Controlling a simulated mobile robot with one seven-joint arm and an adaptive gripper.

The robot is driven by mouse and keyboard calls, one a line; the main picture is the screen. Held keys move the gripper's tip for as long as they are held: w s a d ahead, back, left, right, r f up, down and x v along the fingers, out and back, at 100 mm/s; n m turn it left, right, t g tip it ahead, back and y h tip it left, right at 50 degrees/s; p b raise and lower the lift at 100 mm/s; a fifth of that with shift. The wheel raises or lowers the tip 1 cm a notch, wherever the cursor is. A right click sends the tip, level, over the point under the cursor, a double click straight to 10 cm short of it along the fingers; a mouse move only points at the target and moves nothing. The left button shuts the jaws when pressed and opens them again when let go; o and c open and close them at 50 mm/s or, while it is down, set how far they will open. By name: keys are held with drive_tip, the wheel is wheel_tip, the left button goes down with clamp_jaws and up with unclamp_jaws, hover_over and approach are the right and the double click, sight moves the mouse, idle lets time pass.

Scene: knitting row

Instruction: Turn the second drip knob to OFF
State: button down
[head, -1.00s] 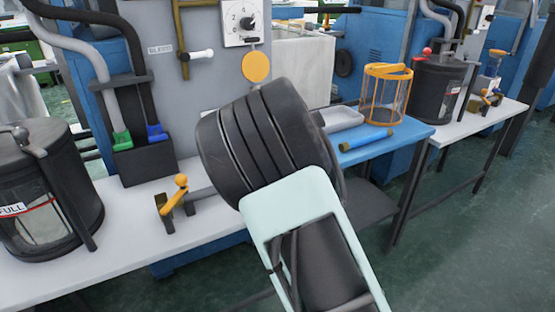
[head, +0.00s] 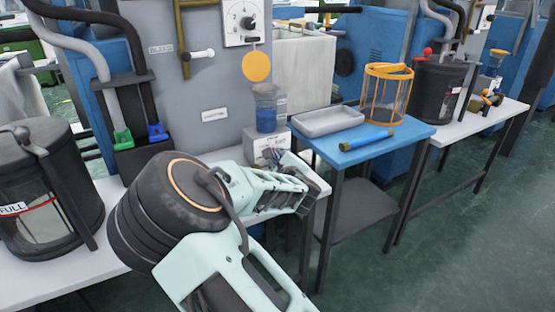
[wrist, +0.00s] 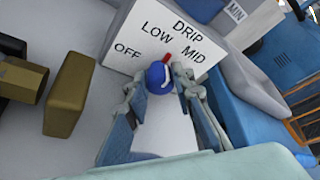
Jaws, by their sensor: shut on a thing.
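A blue drip knob (wrist: 160,78) with a red pointer sits on a white panel (wrist: 150,32) marked OFF, LOW, MID and DRIP in the wrist view. The red pointer tip lies between LOW and MID, with OFF to its left. My gripper (wrist: 157,88) has a finger on each side of the knob and is shut on it. In the head view my gripper (head: 276,160) reaches the white drip box (head: 262,146) under a clear blue jar (head: 266,108). The knob itself is hidden there by the fingers.
A blue table (head: 365,145) to the right holds a grey tray (head: 325,121), a blue tube (head: 366,139) and an orange wire basket (head: 386,95). A dark lidded drum (head: 40,190) stands at left. In the wrist view a tan block (wrist: 70,95) lies left of my fingers.

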drive_tip(key=c, duration=1.7)
unclamp_jaws()
drive_tip(key=shift+o, duration=0.2)
drive_tip(key=shift+s, duration=0.1)
drive_tip(key=v, duration=1.1)
drive_tip(key=shift+s+d, duration=0.15)
drive_tip(key=shift+s, duration=0.2)
